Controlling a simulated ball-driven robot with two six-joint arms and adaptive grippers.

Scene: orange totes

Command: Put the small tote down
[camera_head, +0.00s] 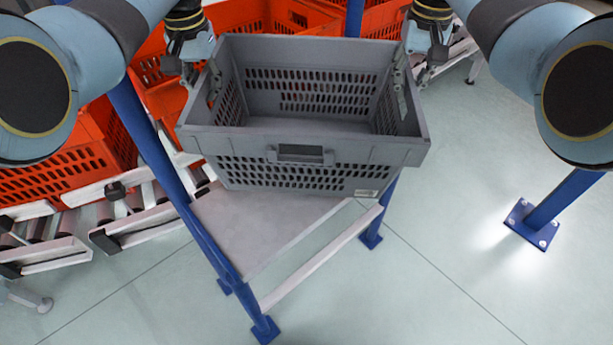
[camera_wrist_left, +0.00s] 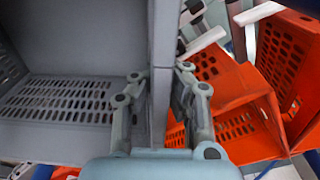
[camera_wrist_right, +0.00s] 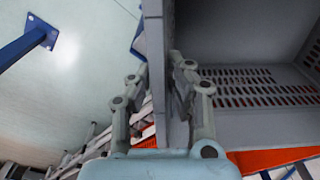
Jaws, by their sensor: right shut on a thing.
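The small tote is a grey, empty crate (camera_head: 300,172) with slotted walls, upright in the middle of the head view. It is over a grey shelf (camera_head: 265,225) on blue posts and overhangs it at the right. I cannot tell whether its base touches the shelf. My left gripper (camera_head: 188,68) is shut on the tote's left wall; the left wrist view shows its fingers (camera_wrist_left: 160,75) on both sides of that wall (camera_wrist_left: 162,35). My right gripper (camera_head: 420,62) is shut on the right wall, its fingers (camera_wrist_right: 165,70) either side of it (camera_wrist_right: 160,30).
Orange totes (camera_head: 65,165) stand on roller conveyors (camera_head: 145,220) at the left and behind. A blue post (camera_head: 155,150) rises close to the grey tote's left side. Another blue post (camera_head: 560,200) stands at the right. The floor (camera_head: 480,210) at the right is clear.

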